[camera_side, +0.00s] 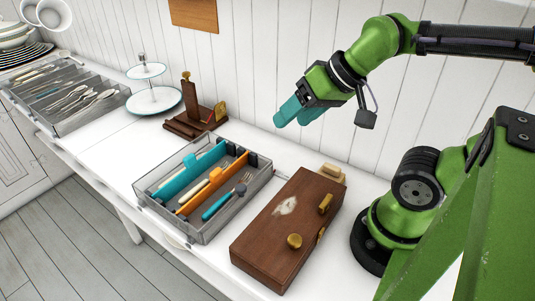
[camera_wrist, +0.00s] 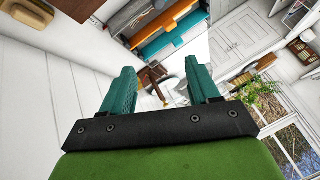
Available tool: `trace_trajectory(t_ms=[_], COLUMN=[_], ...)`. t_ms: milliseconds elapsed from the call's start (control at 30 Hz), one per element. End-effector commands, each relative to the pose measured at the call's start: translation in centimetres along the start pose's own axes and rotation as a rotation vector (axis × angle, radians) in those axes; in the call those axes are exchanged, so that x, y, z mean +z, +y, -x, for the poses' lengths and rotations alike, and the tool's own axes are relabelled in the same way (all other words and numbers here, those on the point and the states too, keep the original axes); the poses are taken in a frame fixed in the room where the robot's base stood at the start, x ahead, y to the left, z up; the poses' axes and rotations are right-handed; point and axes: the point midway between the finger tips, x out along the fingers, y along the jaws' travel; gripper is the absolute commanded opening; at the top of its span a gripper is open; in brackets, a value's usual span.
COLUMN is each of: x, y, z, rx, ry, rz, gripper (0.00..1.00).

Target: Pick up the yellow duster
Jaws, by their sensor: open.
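My gripper (camera_side: 297,115) is open, with two teal fingers, and hangs empty above the white counter near the wall. Its fingers also show apart in the wrist view (camera_wrist: 161,72), with nothing between them. I cannot pick out a plainly yellow duster in either view. A small pale beige block (camera_side: 331,173) lies behind the brown wooden box (camera_side: 268,233); I cannot tell whether it is the duster. A pale patch (camera_side: 286,206) shows on the box's top; I cannot tell whether it is cloth or glare. The gripper is above and clear of these.
A clear cutlery tray (camera_side: 197,235) with teal and orange dividers stands left of the box. A brown wooden stand (camera_side: 190,122), a tiered white stand (camera_side: 153,100) and another cutlery tray (camera_side: 75,107) are farther left. Bare counter (camera_side: 113,157) lies between the trays.

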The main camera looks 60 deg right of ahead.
Motion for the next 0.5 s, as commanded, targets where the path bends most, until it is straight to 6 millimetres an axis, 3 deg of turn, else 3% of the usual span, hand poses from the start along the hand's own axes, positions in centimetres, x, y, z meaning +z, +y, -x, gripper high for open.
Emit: trace_trajectory(t_ms=[33,133,400,500], x=[0.00,0.00,-0.03,-0.05], y=[0.00,0.00,0.10,0.81], z=[0.00,0.00,-0.04,-0.91], rx=[0.000,0.000,0.003,0.028], ry=[0.000,0.000,0.000,-0.031], rz=[0.000,0.000,-0.004,-0.028], gripper=[0.69,0.83,0.83,0.83])
